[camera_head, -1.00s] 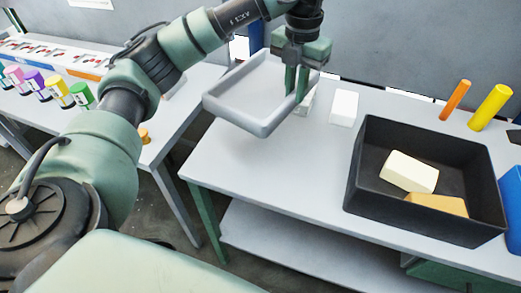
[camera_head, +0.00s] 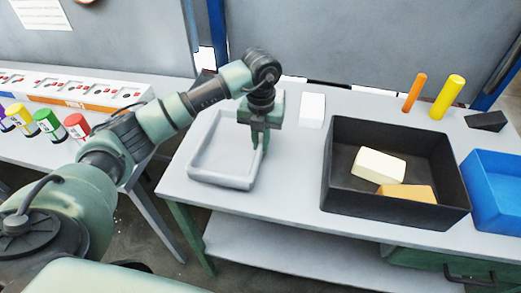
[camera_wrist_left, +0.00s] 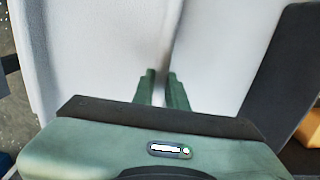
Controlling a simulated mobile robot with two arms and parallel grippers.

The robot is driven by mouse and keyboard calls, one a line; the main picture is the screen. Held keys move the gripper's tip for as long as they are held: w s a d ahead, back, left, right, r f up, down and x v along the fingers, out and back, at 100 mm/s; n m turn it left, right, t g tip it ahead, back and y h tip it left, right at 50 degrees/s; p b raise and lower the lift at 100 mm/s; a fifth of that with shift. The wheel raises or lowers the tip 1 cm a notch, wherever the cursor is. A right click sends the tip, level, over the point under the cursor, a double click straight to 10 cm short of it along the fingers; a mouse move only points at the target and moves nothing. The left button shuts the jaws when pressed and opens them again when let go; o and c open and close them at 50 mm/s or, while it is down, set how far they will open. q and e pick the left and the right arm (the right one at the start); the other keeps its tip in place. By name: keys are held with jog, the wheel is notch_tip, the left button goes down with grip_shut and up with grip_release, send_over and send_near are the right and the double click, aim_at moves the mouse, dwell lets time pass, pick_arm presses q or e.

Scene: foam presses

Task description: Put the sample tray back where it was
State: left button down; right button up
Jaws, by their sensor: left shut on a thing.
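The sample tray (camera_head: 222,181) is a shallow, light grey, empty tray with a raised rim. It is at the left end of the grey table (camera_head: 285,205) in the head view, level and on or just above the top; I cannot tell whether it touches. My left gripper (camera_head: 258,146) points down and is shut on the tray's right rim. In the left wrist view its fingers (camera_wrist_left: 161,78) straddle the rim, with the tray floor (camera_wrist_left: 90,55) to their left. My right gripper does not show.
A black bin (camera_head: 335,195) with a cream block (camera_head: 378,165) and a yellow block (camera_head: 405,193) stands right of the tray. A white block (camera_head: 312,108) is behind. A blue bin (camera_head: 495,180) is at far right. Another table with coloured bottles (camera_head: 48,123) stands left.

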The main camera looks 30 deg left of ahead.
pick_arm(q)
notch_tip(320, 180, down, 4)
jog(key=shift+f+p, duration=0.1)
jog(key=shift+p, duration=0.4)
jog(key=shift+f, duration=0.2)
jog(key=shift+f, duration=0.25)
jog(key=c, duration=1.4)
grip_release()
jog(key=shift+r, duration=0.1)
jog(key=shift+c, duration=0.2)
